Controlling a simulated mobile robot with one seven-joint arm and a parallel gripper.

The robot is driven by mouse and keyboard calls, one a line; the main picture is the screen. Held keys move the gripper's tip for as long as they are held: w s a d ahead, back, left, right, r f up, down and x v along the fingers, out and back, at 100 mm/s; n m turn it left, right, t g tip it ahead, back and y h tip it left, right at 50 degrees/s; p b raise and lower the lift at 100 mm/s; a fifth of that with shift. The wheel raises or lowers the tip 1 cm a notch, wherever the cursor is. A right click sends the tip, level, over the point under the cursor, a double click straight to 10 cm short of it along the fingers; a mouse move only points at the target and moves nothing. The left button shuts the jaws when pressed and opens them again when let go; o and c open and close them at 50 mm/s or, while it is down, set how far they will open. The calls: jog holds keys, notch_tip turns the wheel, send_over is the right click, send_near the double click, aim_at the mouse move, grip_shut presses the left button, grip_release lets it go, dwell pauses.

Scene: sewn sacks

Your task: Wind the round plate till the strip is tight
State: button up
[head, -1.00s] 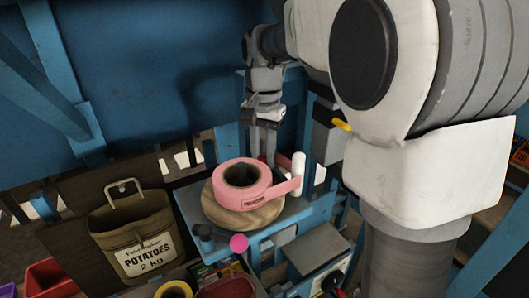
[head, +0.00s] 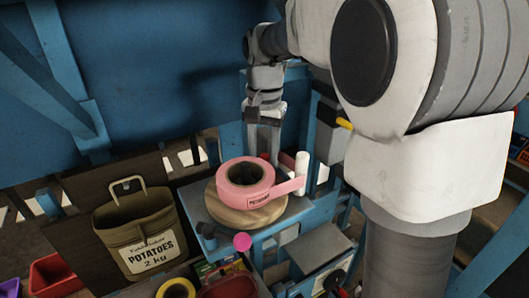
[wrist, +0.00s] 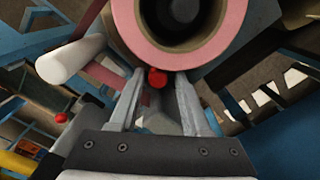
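The round wooden plate (head: 225,215) lies on a blue stand with a pink roll (head: 247,173) on top. A pink strip (head: 287,187) runs from the roll to a white upright post (head: 301,172) on the right; I cannot tell how tight it is. My gripper (head: 264,152) is behind the roll, pointing down. In the wrist view my gripper (wrist: 160,75) is open, its two fingers apart with a small red knob (wrist: 157,78) showing between the tips. I cannot tell whether they touch it. The roll hides part of the gripper's end in the head view.
A magenta knob (head: 242,242) stands in front of the plate. A potato sack (head: 140,235) hangs on the left. Blue frame posts and a grey box (head: 312,262) crowd the stand.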

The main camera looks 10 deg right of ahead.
jog(key=shift+o, duration=0.6)
notch_tip(320, 180, up, 12)
jog(key=shift+s+d, duration=0.1)
jog(key=shift+s, duration=0.1)
jog(key=s+d+f+n+t+b, duration=0.1)
jog(key=s+f+n+t, duration=0.1)
jog(key=s+f, duration=0.4)
jog(key=s+d+f+n+t+b, duration=0.1)
jog(key=s+f, duration=0.6)
jog(key=s, duration=0.8)
jog(key=n+t+b, duration=0.1)
jog(key=n+t, duration=0.1)
jog(key=n, duration=0.1)
jog(key=shift+d, duration=0.1)
